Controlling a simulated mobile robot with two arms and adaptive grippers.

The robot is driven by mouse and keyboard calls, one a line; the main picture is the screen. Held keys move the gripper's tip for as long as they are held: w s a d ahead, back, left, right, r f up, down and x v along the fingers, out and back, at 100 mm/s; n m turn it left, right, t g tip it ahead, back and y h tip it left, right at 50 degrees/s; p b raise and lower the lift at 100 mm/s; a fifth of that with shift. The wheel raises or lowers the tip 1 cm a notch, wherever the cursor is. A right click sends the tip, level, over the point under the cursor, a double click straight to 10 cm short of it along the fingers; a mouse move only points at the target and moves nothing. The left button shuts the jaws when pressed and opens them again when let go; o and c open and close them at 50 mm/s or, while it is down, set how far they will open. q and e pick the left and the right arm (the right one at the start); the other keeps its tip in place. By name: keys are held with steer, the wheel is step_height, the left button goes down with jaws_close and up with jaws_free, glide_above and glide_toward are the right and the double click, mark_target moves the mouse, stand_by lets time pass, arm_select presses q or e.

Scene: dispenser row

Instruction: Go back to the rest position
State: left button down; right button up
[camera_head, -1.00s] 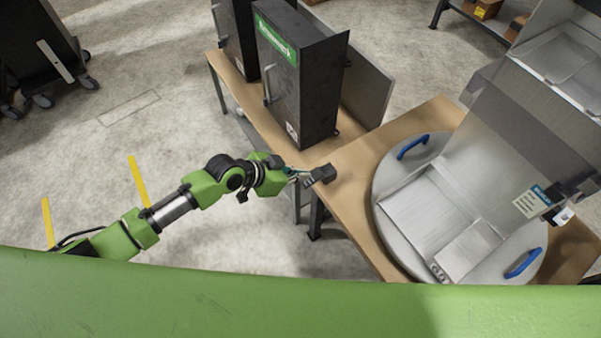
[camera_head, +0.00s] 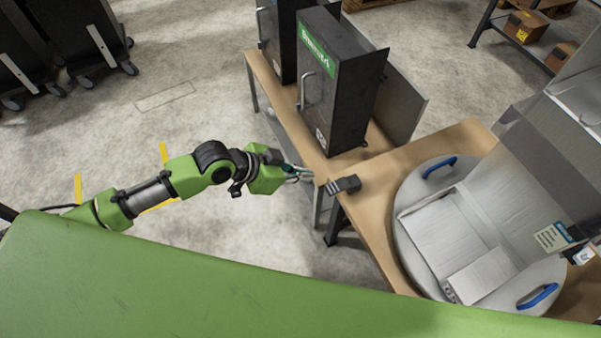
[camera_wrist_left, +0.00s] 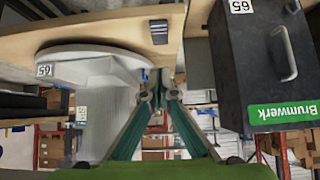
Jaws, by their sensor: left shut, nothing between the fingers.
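My left arm reaches in from the left in the head view. Its left gripper (camera_head: 308,174) is shut and empty, just off the front edge of the wooden bench (camera_head: 388,160). In the left wrist view the teal fingers of the left gripper (camera_wrist_left: 159,93) lean together with nothing held. A black cabinet (camera_head: 338,95) with a green "Brumwerk" label stands on the bench beyond the gripper, apart from it. It also shows at the right of the left wrist view (camera_wrist_left: 262,65). My right gripper is in neither view.
A small black block (camera_head: 346,185) sits at the bench edge beside the gripper. A round metal plate (camera_head: 408,200) with blue handles carries a metal dispenser (camera_head: 550,165) at right. Black wheeled carts (camera_head: 75,35) stand at upper left. The grey floor (camera_head: 200,65) between is clear.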

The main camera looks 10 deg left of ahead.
arm_select(q)
steer(key=shift+s+a+r, duration=0.25)
steer(key=shift+a+r, duration=0.05)
steer(key=shift+r, duration=0.05)
steer(key=shift+f, duration=0.1)
stand_by(0.3)
steer(key=w+a+f+n+t+y, duration=0.1)
steer(key=w+a+f+n+y, duration=0.1)
steer(key=a+f, duration=0.45)
steer(key=w+a+f+n+t+y, duration=0.1)
steer(key=a+f+n+y, duration=0.15)
steer(key=f, duration=0.75)
steer(key=s+a+f+n+g+y, duration=0.1)
steer(key=s+a+f, duration=0.2)
steer(key=f, duration=0.2)
steer(key=s+a+f+n, duration=0.1)
steer(key=s+a+f, duration=0.2)
steer(key=f, duration=0.2)
steer(key=s+a+f+n+g+y, duration=0.1)
steer(key=s+a+f+g+y, duration=0.15)
steer(key=s+f, duration=1.1)
steer(key=s+d+f+g, duration=0.1)
steer(key=s+f, duration=0.1)
steer(key=s, duration=0.9)
steer(key=s+d+f+g, duration=0.1)
steer(key=s+f+g, duration=0.1)
steer(key=s, duration=0.9)
steer(key=shift+s+d+f+n, duration=0.2)
steer(key=shift+d+f+n, duration=0.15)
steer(key=shift+d+n, duration=0.1)
